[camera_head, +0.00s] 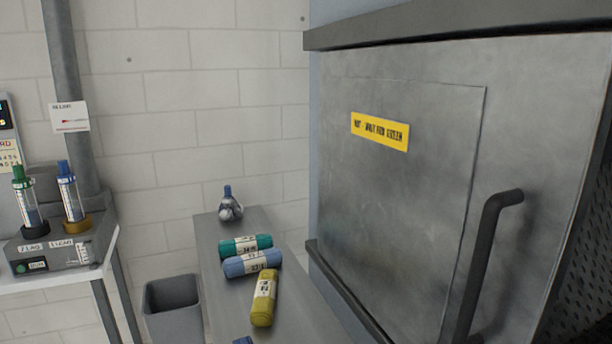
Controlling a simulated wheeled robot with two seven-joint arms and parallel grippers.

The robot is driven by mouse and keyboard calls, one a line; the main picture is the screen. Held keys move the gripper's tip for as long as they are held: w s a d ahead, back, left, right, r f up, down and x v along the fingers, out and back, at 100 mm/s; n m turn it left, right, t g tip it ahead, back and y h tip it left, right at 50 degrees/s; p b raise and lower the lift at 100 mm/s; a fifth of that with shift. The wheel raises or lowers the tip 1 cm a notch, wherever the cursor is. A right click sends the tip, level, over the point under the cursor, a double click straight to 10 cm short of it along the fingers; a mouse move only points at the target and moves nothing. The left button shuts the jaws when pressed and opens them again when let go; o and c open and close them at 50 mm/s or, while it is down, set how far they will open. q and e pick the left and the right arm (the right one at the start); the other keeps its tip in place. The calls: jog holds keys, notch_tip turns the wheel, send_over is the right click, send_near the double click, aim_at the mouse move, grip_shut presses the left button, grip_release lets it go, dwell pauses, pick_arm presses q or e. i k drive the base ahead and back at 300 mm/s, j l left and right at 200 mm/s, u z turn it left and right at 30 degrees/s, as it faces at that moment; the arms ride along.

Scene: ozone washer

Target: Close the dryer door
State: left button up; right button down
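The dryer door (410,190) is a large grey metal panel filling the right side of the head view. It carries a yellow label (379,131) with dark print. A dark vertical bar handle (484,255) stands out near its right side. A dark perforated surface (590,265) shows past the door's lower right edge. How far the door stands from its frame is hard to tell from this angle. Neither of my grippers is in view, and nothing is seen touching the door or its handle.
A narrow grey bench (212,245) left of the door holds teal (245,246), blue (252,263) and yellow (263,298) rolls and a small bottle-like item (230,205). A grey bin (172,310) stands beside it. A table (60,280) with bottles is at far left.

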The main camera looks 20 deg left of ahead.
aim_at(456, 177)
jog(key=j+u, duration=0.2)
jog(key=j, duration=0.35)
jog(key=j+u, duration=0.2)
jog(key=j, duration=0.35)
jog(key=j+u, duration=0.25)
jog(key=j, duration=0.3)
jog(key=i+j+u, duration=0.2)
jog(key=j, duration=0.3)
jog(key=j+u, duration=0.2)
jog(key=j, duration=0.35)
jog(key=i, duration=0.05)
